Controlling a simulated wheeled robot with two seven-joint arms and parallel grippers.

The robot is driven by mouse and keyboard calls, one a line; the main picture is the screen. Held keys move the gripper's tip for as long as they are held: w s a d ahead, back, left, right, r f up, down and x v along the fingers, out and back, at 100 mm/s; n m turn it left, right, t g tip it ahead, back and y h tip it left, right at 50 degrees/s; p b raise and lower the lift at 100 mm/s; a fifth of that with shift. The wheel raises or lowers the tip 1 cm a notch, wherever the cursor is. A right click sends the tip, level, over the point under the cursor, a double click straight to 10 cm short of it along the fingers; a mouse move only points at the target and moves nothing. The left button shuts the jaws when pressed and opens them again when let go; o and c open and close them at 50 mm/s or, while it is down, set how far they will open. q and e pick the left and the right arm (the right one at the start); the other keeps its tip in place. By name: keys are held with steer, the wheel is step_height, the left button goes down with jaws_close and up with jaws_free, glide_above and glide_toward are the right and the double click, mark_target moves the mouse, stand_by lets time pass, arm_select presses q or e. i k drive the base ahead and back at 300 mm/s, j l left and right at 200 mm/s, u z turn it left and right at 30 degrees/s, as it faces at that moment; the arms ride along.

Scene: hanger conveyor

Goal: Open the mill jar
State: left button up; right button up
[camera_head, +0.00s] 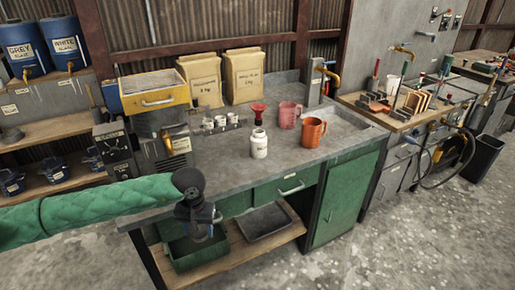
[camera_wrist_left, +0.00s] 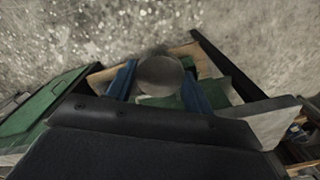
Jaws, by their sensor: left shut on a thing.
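A white jar (camera_head: 259,146) stands upright on the grey bench top; I cannot tell whether its top is covered. My left gripper (camera_head: 201,230) is in front of the bench's near edge, pointing down, to the left of the jar and apart from it. In the left wrist view, my left gripper (camera_wrist_left: 160,88) has its blue fingers on both sides of a round grey thing (camera_wrist_left: 159,74) and is shut on it. I cannot tell for sure whether this is a lid. My right gripper is not in view.
A red funnel-like thing (camera_head: 257,112) stands behind the jar, with a pink jug (camera_head: 289,115) and an orange jug (camera_head: 313,132) to its right. Small white cups (camera_head: 221,121) and paper sacks (camera_head: 244,75) are further back. The bench front (camera_head: 232,172) is clear.

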mark_target(259, 139)
steer(key=i+l+u, duration=0.1)
steer(key=l, duration=0.25)
steer(key=i+l+u, duration=0.1)
steer(key=l, duration=0.3)
steer(key=i+l+u, duration=0.1)
steer(key=l, duration=0.3)
steer(key=i+l+u, duration=0.1)
steer(key=l, duration=0.3)
steer(key=i+l, duration=0.2)
steer(key=l, duration=0.2)
steer(key=u, duration=0.05)
